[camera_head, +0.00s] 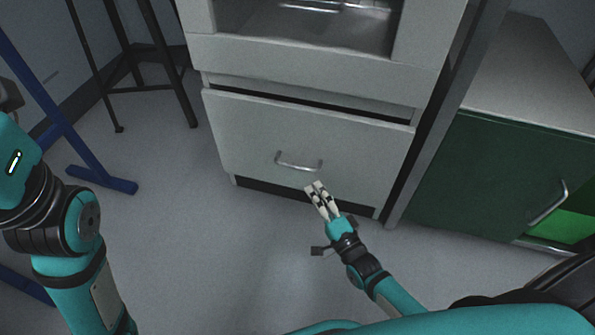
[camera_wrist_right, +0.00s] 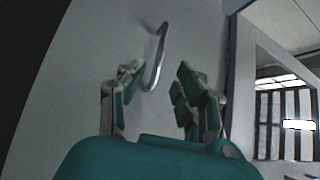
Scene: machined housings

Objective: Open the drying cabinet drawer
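The drying cabinet (camera_head: 300,62) is pale grey, with an open compartment above and a wide drawer (camera_head: 250,130) below. A dark gap runs along the drawer's top edge; I cannot tell whether the drawer is slightly out. Its curved metal handle (camera_head: 298,166) is at the middle of the front. My right gripper (camera_head: 316,186) is just below and in front of the handle. In the right wrist view, the handle (camera_wrist_right: 160,52) shows between the fingers of the gripper (camera_wrist_right: 158,80), which are apart and not closed on it. My left arm shows at left, its gripper out of frame.
A green cabinet (camera_head: 470,170) with its own handle (camera_head: 548,204) stands at the right, beyond a dark upright post (camera_head: 432,125). A blue stand foot (camera_head: 105,182) and dark stool legs (camera_head: 175,80) are at left. The floor before the drawer is clear.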

